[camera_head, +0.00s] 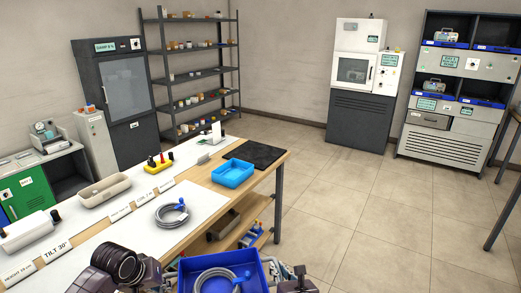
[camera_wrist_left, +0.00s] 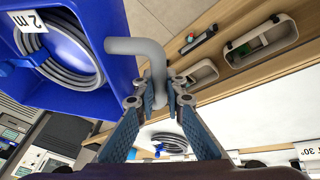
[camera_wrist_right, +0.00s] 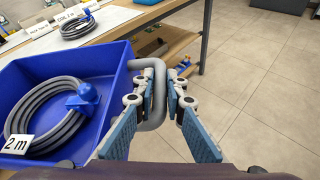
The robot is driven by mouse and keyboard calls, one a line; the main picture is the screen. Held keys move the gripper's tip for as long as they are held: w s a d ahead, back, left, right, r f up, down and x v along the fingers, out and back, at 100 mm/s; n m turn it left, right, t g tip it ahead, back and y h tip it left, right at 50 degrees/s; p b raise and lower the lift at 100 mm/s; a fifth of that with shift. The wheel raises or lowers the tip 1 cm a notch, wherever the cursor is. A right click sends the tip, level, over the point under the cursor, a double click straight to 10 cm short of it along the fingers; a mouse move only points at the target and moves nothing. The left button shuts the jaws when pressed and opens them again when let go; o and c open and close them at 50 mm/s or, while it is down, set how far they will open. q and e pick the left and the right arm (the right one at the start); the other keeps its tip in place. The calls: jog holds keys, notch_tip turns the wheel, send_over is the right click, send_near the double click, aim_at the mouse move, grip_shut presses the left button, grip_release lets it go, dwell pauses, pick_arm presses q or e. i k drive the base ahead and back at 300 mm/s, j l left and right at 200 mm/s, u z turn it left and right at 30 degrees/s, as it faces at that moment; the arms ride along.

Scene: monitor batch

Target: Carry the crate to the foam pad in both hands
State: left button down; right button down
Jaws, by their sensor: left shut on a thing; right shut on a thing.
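The dark blue crate (camera_head: 187,264) is at the bottom middle of the head view, with a coiled grey cable (camera_head: 212,283) and a blue plug inside. My left gripper (camera_wrist_left: 160,88) is shut on the crate's grey handle (camera_wrist_left: 143,47) in the left wrist view. My right gripper (camera_wrist_right: 161,84) is shut on the other grey handle (camera_wrist_right: 157,112) in the right wrist view. A white "2 m" label (camera_wrist_right: 17,144) shows in the crate. A flat black pad (camera_head: 255,153), likely the foam pad, lies on the far end of the workbench, beyond the crate.
On the workbench (camera_head: 262,176) stand a light blue tray (camera_head: 233,174) beside the pad, a coiled cable (camera_head: 172,213), a beige tray (camera_head: 104,189) and a yellow block (camera_head: 158,166). Open tiled floor (camera_head: 370,220) lies to the right of the bench.

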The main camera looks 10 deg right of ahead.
aim_at(255, 153)
jog(key=i+l, duration=1.55)
